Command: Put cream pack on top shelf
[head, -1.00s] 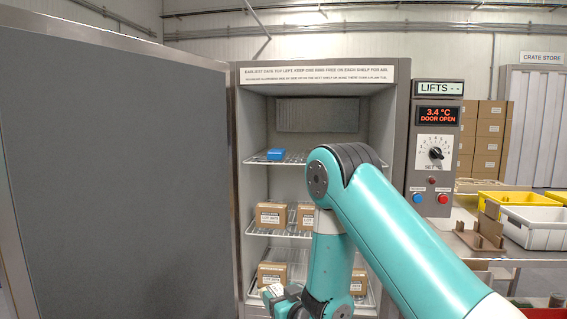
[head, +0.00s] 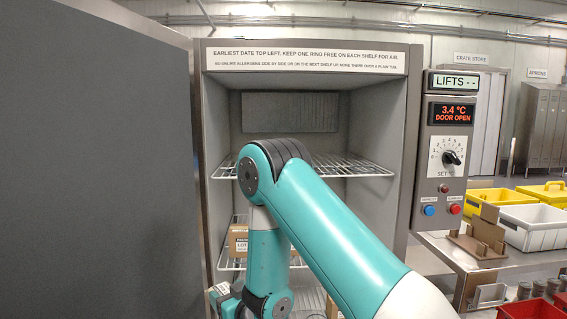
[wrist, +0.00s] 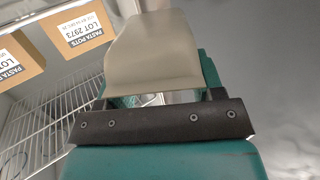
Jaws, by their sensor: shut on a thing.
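My gripper (wrist: 158,122) is low at the left front of the open cold cabinet (head: 414,140), below its top shelf. It is shut on a small pale thing, taken as the cream pack (head: 219,291), mostly hidden by my arm in the head view. In the wrist view a plain beige block fills the area beyond the black bar; I cannot tell whether it is pack or finger. The top shelf (head: 352,168) is a wire rack; its right part is bare and my arm hides its middle.
Cartons stand on the middle shelf (head: 237,240); the wrist view shows pasta pots cartons (wrist: 80,32). The open door (head: 95,160) stands at the left. A control panel (head: 450,150) reads door open. Yellow, white and red crates are at the right.

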